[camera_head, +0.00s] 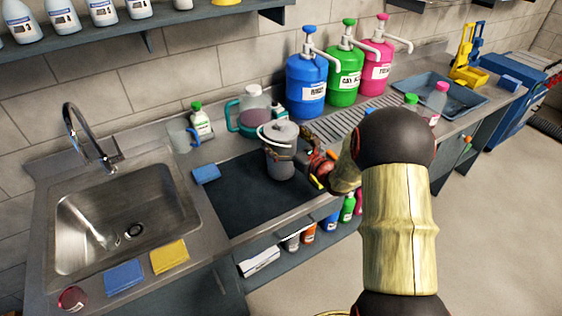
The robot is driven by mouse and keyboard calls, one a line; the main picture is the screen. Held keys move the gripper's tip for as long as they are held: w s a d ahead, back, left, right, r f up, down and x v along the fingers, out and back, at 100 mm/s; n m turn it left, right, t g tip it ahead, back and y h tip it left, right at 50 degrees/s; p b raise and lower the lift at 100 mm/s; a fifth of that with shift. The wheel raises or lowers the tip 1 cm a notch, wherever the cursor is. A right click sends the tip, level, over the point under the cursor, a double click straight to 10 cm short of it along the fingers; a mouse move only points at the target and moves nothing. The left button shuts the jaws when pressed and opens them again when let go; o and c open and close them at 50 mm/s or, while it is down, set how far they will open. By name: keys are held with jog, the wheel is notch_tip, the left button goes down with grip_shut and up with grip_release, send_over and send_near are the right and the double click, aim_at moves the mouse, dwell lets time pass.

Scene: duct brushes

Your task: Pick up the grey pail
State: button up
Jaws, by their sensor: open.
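The grey pail (279,167) stands upright with its pale grey lid (281,131) on the dark mat (240,188), in the middle of the counter. My gripper (296,159) is at the right side of the pail, reached in from the right. It is open, with a finger close against or across the pail's wall. I cannot tell whether the fingers touch the pail. My arm and the gripper's body hide part of the counter right of the pail.
A sink (125,220) lies to the left. A clear jug (254,112) and a blue pump drum (306,82) stand behind the pail. A blue sponge (206,173) lies left of it. Small bottles stand on the shelf below. The mat's left part is clear.

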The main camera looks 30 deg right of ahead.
jog(key=shift+c, duration=0.5)
jog(key=c, duration=1.9)
jog(key=shift+w+r, duration=0.1)
jog(key=shift+r, duration=0.35)
jog(key=shift+c, duration=0.2)
